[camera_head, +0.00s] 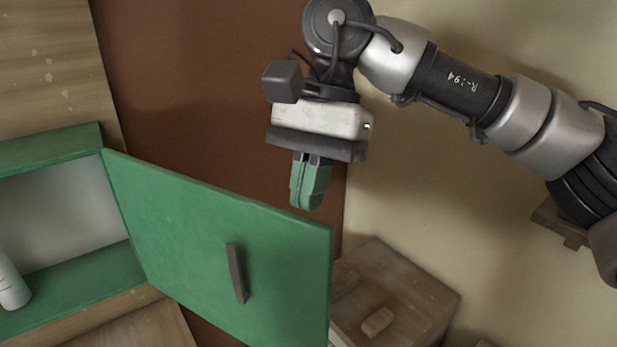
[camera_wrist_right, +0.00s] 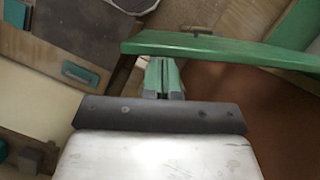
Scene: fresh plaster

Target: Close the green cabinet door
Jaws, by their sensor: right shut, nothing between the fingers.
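The green cabinet door (camera_head: 190,240) stands wide open in the head view, swung out to the right of the cabinet (camera_head: 75,285). It has a dark upright bar handle (camera_head: 236,273) on its face. In the right wrist view the door (camera_wrist_right: 225,48) shows nearly edge-on as a green strip. My right gripper (camera_head: 306,205) has green fingers, shut with nothing in them. It points down above the door's upper edge, near its free corner; I cannot tell if it touches. The fingers also show in the right wrist view (camera_wrist_right: 162,75). My left gripper is out of view.
A white bottle-like item (camera_head: 11,283) stands inside the cabinet at the left edge. A wooden box-like unit (camera_head: 395,290) with a small wooden handle (camera_head: 378,321) stands to the right of the door. The brown surface behind the door looks clear.

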